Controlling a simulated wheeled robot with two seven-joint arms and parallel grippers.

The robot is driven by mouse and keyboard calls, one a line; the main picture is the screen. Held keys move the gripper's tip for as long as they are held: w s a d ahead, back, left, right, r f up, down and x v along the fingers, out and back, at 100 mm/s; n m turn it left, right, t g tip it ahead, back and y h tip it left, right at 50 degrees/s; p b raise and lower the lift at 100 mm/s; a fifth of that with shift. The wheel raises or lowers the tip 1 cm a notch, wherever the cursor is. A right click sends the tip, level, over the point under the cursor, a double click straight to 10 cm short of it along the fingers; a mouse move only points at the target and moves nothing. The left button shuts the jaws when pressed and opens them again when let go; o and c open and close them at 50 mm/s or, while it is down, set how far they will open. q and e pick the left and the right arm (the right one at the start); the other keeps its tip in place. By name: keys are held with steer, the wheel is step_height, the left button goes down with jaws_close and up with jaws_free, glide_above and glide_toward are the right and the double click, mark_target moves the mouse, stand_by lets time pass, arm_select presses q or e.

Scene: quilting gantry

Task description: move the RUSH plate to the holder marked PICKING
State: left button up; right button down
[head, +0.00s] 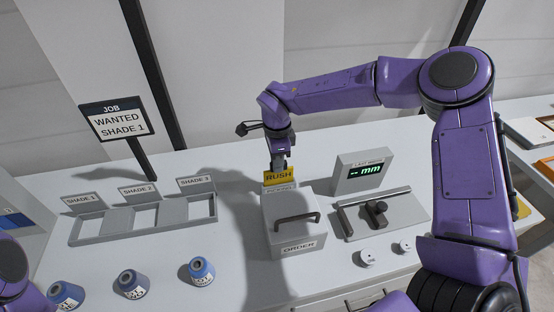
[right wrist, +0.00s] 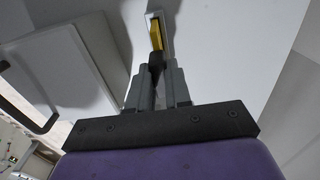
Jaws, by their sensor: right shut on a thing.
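The yellow RUSH plate (head: 279,177) stands upright behind the lidded ORDER box, at a small holder (head: 280,188) whose marking is too small to read surely. My right gripper (head: 279,163) points down and is shut on the plate's top edge. In the right wrist view the yellow plate (right wrist: 156,34) shows edge-on beyond the fingers (right wrist: 160,85), beside a pale slot-like part. I cannot tell whether the plate is seated in the holder or just above it. My left gripper is out of view; only part of the left arm shows at the lower left.
The ORDER box (head: 291,225) with a dark handle stands just in front of the plate. A measuring device (head: 362,173) is on its right.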

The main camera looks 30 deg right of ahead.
steer(key=c, duration=1)
jaws_free()
steer(key=shift+r, duration=0.1)
step_height(320, 180, up, 10)
steer(key=shift+r+b, duration=0.2)
steer(key=shift+b, duration=1)
